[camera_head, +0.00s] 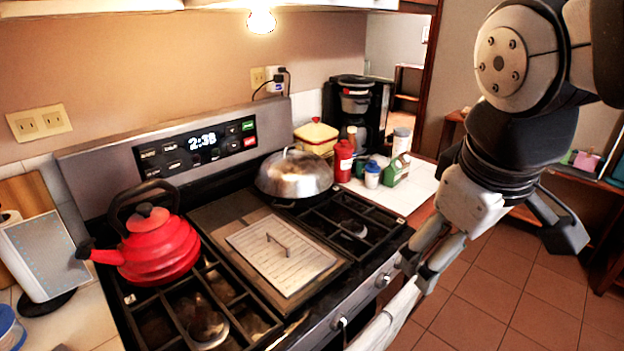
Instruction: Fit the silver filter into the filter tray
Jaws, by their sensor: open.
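A black coffee maker (348,112) stands on the counter at the back right, with a silver part (355,100) in its upper front. I cannot tell whether this part is the silver filter or belongs to the filter tray. No separate loose filter can be made out. My gripper (495,255) hangs at the right, in front of the counter end and over the floor. Its fingers are spread apart and I see nothing between them. It is well apart from the coffee maker, nearer to me.
A red bottle (343,161), jars and a yellow pot (316,138) stand before the coffee maker. Tiled floor (490,293) is free at right.

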